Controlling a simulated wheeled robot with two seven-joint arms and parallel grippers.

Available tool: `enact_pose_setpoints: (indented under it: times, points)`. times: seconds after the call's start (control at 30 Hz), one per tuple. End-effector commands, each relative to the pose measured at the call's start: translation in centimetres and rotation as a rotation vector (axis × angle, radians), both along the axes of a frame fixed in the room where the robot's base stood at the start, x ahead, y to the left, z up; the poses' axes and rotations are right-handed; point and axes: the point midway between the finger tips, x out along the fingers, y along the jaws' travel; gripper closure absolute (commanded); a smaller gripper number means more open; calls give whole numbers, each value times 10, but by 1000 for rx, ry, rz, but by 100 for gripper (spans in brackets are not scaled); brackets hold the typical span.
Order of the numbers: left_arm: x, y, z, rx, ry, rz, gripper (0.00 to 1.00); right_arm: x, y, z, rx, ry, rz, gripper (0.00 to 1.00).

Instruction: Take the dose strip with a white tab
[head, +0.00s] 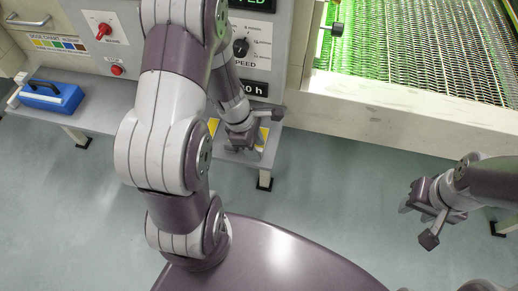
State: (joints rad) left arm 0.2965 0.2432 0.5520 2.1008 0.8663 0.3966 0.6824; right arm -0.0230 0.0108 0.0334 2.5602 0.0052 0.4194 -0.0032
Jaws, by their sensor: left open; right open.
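My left gripper (245,144) is open and low over the right end of the grey shelf (182,116). Yellow patches (266,133) show on the shelf beside and behind this gripper, which partly covers them. I cannot tell whether they belong to a dose strip, and I make out no white tab there. My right gripper (424,217) is open and empty over the floor at the right.
A green-lit mesh conveyor (420,50) fills the upper right.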

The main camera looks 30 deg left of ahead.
Motion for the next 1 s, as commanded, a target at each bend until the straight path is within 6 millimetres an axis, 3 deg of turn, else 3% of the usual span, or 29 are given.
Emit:
enact_pose_setpoints:
  times: [0.2,0.33,0.37,0.73,1.0]
  points:
    - [0,0,0,0,0,0,55,0,0,0,0,0,0,57]
    - [0,0,0,0,0,-1,98,0,0,0,0,-1,0,57]
    - [0,0,0,0,0,-1,100,0,0,0,0,-1,0,57]
    - [0,0,4,0,-2,-2,100,0,0,3,0,0,0,57]
    - [1,0,46,1,-4,-2,100,0,0,26,0,0,0,57]
